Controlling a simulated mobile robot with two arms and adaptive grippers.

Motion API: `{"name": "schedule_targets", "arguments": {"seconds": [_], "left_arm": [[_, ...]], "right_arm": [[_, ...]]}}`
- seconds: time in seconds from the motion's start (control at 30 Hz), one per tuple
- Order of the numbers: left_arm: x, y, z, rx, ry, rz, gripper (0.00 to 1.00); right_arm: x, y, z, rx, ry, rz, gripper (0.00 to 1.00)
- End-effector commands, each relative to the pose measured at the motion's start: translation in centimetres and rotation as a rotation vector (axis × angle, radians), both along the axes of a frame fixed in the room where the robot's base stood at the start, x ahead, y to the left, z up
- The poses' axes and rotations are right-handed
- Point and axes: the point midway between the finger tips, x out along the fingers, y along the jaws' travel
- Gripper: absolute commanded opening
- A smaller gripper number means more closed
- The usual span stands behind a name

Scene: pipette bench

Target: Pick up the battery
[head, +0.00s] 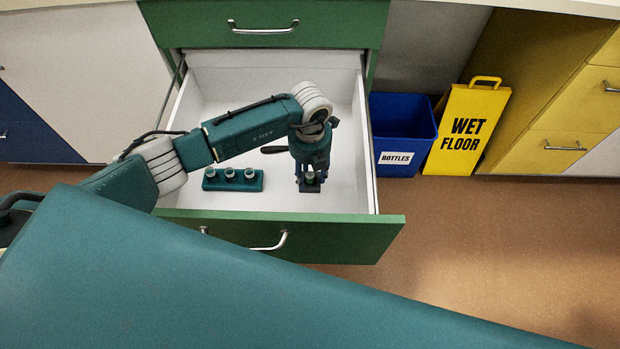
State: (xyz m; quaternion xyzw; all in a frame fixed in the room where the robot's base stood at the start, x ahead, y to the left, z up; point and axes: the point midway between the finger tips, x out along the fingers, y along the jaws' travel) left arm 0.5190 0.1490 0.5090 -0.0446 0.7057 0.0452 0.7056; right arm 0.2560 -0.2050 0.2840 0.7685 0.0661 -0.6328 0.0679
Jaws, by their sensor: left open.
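My left gripper (310,184) points down inside the open white drawer (220,110), right of its middle. A small dark green piece shows between its fingertips; I cannot tell whether it is the battery or part of the gripper. The jaws are open. A dark teal block with several pale round tops (234,179) lies on the drawer floor to the left of the gripper, apart from it. No battery can be made out for certain; my arm hides part of the drawer. My right gripper is not in view.
The drawer's green front (340,238) stands out over the brown floor. To the right are a blue bin labelled BOTTLES (402,130) and a yellow WET FLOOR sign (466,130). A dark handle-like piece (274,149) shows beside my wrist. The drawer's back right is clear.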

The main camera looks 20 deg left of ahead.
Motion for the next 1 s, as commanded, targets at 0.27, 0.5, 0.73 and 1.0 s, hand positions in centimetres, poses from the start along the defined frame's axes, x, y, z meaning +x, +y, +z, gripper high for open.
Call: {"name": "schedule_targets", "arguments": {"seconds": [0.27, 0.5, 0.73, 1.0], "left_arm": [[0.0, 0.0, 0.0, -0.001, 0.000, 0.000, 0.16], [0.0, 0.0, 0.1, -0.001, 0.000, 0.001, 0.00], [0.0, 0.0, 0.3, -0.001, -0.001, 0.001, 0.00], [0.2, 0.0, 4.9, -0.002, -0.004, 0.000, 0.00]], "right_arm": [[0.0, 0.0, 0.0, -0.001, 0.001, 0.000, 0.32], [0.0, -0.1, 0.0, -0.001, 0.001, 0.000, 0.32], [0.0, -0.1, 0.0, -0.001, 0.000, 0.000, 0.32], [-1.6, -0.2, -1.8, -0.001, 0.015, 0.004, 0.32]]}}
